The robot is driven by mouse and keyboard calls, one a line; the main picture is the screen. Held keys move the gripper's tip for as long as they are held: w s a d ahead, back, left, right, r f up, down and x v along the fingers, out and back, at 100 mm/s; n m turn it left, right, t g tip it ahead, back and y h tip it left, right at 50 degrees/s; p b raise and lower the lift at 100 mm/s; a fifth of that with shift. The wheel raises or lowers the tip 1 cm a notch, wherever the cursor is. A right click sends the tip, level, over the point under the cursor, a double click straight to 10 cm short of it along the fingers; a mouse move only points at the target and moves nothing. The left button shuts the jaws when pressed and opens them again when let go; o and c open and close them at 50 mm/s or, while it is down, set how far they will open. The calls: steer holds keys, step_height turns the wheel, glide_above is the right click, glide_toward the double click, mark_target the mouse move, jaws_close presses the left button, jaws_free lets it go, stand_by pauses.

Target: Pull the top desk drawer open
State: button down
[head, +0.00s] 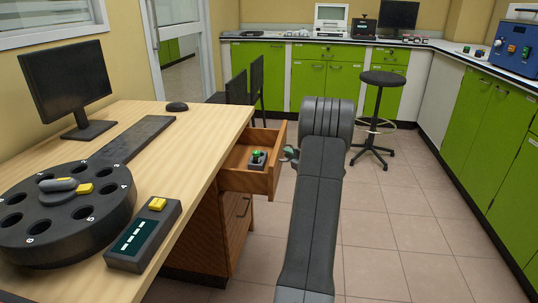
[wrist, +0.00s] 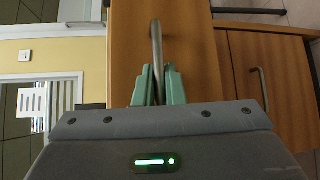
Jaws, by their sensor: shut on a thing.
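The top desk drawer (head: 246,181) stands open in the head view, pulled out from under the wooden desk top (head: 150,122). A small device with a green button (head: 257,159) lies inside it. In the wrist view the drawer's wooden front (wrist: 195,75) fills the middle. Its metal bar handle (wrist: 157,45) runs down between the fingers of my gripper (wrist: 159,82). My gripper is shut on this handle. In the head view my gripper (head: 289,152) is at the drawer front, mostly hidden by my arm.
A lower drawer with a handle (head: 243,207) is shut below. The desk holds a monitor (head: 66,80), a black round carousel (head: 65,215) and a control box (head: 145,236). A black stool (head: 380,95) stands beyond my arm. The tiled floor at right (head: 410,220) is clear.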

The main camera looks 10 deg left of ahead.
steer(key=d, duration=1)
steer(key=shift+s+d, duration=0.2)
steer(key=shift+d, duration=0.2)
steer(key=c, duration=1.8)
jaws_free()
steer(key=p+v, duration=0.3)
steer(key=v, duration=1)
steer(key=shift+s+d, duration=0.25)
steer(key=shift+d, duration=0.1)
